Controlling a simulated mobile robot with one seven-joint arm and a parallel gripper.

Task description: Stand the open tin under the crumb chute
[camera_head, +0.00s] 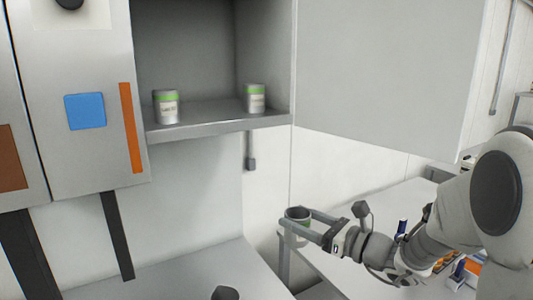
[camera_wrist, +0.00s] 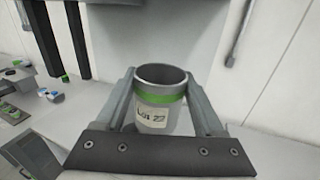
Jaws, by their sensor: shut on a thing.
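My gripper (camera_head: 298,222) is shut on an open grey tin (camera_head: 298,212) at the right of the bench in the head view. The tin appears held up, apart from any surface. I cannot tell for sure which part is the crumb chute.
Two closed-looking tins with green bands, left (camera_head: 166,106) and right (camera_head: 255,98), stand on the shelf (camera_head: 210,121). A big pale panel (camera_head: 385,70) hangs at the right. Bare bench (camera_head: 170,275) lies below the cabinet. Several small items (camera_wrist: 20,75) lie at left in the wrist view.

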